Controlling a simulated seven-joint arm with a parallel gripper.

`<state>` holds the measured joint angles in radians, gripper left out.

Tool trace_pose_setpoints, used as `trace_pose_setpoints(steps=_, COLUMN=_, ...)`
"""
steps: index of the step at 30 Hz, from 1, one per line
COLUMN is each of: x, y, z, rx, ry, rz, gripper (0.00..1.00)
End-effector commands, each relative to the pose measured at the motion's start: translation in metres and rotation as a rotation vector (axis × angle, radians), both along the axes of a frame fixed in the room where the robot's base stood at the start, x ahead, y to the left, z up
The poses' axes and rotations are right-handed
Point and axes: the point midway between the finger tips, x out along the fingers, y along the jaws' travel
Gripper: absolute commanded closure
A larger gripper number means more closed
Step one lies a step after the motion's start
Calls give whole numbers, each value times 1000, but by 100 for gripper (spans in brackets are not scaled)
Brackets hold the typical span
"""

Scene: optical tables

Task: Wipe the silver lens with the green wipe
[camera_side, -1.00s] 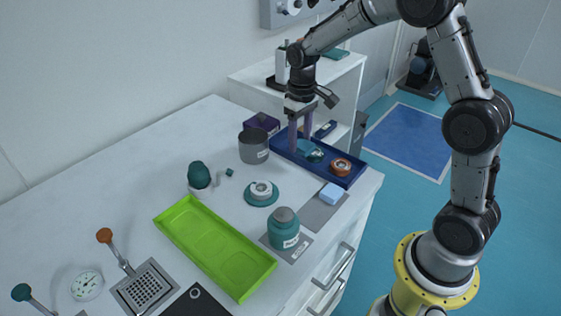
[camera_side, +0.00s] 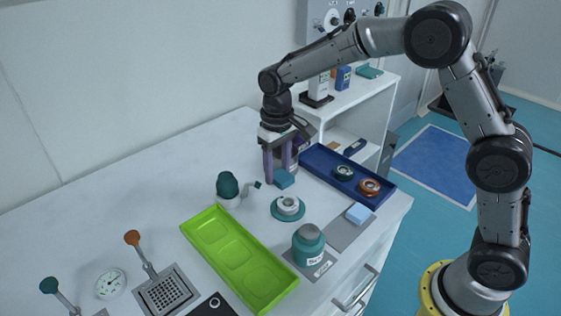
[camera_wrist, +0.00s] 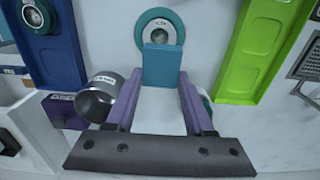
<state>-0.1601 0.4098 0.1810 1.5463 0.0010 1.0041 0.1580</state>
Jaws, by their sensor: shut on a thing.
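The silver lens (camera_side: 288,203) sits on a round teal base on the white bench; it also shows at the top of the wrist view (camera_wrist: 161,36). My gripper (camera_side: 279,175) is shut on the green wipe (camera_side: 284,179), a teal block, and holds it above the bench, behind and slightly left of the silver lens in the side view. In the wrist view the wipe (camera_wrist: 161,68) sits between the purple fingertips (camera_wrist: 160,72) and overlaps the near edge of the lens base. I cannot tell whether they touch.
A blue tray (camera_side: 320,158) holds a green lens (camera_side: 343,172) and an orange lens (camera_side: 369,187). A grey metal cup (camera_wrist: 97,100) stands close to my fingers. A dark green bulb (camera_side: 228,184), a lime tray (camera_side: 190,228) and a teal jar (camera_side: 308,246) surround the silver lens.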

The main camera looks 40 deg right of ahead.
Motion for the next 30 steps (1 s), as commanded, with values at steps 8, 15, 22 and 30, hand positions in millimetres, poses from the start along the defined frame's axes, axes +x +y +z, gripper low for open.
trace_pose_setpoints(steps=8, x=0, y=0, z=-26, rx=0, ry=1, rz=0, gripper=91)
trace_pose_setpoints(steps=15, x=-1, y=-1, z=-48, rx=0, ry=2, rz=-1, gripper=91)
trace_pose_setpoints(steps=22, x=-13, y=-3, z=-57, rx=0, ry=2, rz=0, gripper=99)
trace_pose_setpoints(steps=30, x=-37, y=-7, z=-58, rx=0, ry=3, rz=-1, gripper=99)
